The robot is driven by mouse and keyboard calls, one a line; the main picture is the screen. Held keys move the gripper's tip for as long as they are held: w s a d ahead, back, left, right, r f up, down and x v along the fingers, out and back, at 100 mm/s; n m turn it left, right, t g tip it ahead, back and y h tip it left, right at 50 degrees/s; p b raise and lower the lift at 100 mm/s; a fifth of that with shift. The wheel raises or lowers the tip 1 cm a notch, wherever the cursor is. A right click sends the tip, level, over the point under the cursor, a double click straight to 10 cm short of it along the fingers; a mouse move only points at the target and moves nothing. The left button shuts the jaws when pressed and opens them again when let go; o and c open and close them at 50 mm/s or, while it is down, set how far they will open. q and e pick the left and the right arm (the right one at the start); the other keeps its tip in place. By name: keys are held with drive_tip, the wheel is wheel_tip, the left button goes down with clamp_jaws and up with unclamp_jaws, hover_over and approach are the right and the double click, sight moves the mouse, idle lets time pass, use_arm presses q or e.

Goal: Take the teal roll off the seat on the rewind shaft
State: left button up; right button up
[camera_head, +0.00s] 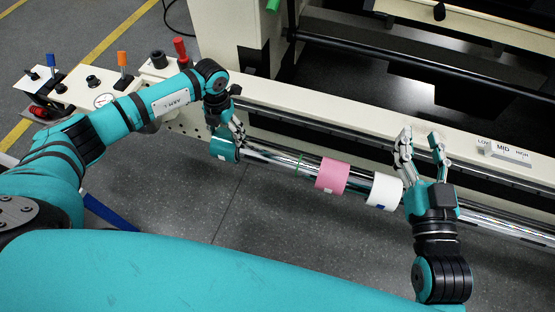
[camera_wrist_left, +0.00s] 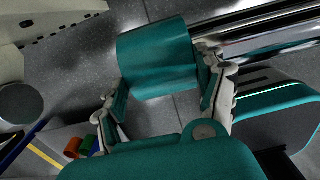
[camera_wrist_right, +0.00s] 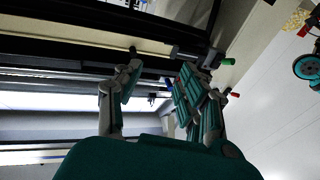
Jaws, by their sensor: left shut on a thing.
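The teal roll (camera_head: 223,150) is at the left end of the shiny rewind shaft (camera_head: 270,156). In the left wrist view the teal roll (camera_wrist_left: 157,58) lies between the two fingers of my left gripper (camera_wrist_left: 160,85), which is shut on it. The shaft's chrome rods run off to the right behind the roll there. I cannot tell whether the shaft still passes inside the roll. My right gripper (camera_head: 421,145) is open and empty, fingers pointing up, just right of the white roll. Its spread fingers also show in the right wrist view (camera_wrist_right: 155,88).
A pink roll (camera_head: 332,176) and a white roll (camera_head: 384,191) sit further right on the shaft. A thin green band (camera_head: 298,163) is left of the pink one. The cream machine rail (camera_head: 350,135) runs behind, with a LOW/MID/HIGH block (camera_head: 503,152). A control panel (camera_head: 92,88) is at left.

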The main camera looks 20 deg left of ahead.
use_arm(q)
drive_tip(key=shift+a, duration=1.45)
drive_tip(key=a+b, duration=0.1)
drive_tip(key=a, duration=0.4)
drive_tip(key=shift+w+a, duration=0.2)
use_arm(e)
drive_tip(key=r+t, duration=0.1)
drive_tip(key=s+r+t+y, duration=0.1)
drive_tip(key=r, duration=0.1)
drive_tip(key=r+t, duration=0.1)
drive_tip(key=r, duration=0.1)
drive_tip(key=shift+s+a+r+t, duration=0.15)
drive_tip(key=shift+a+r+t, duration=0.1)
drive_tip(key=shift+a+t, duration=0.05)
drive_tip(key=shift+d+r, duration=0.1)
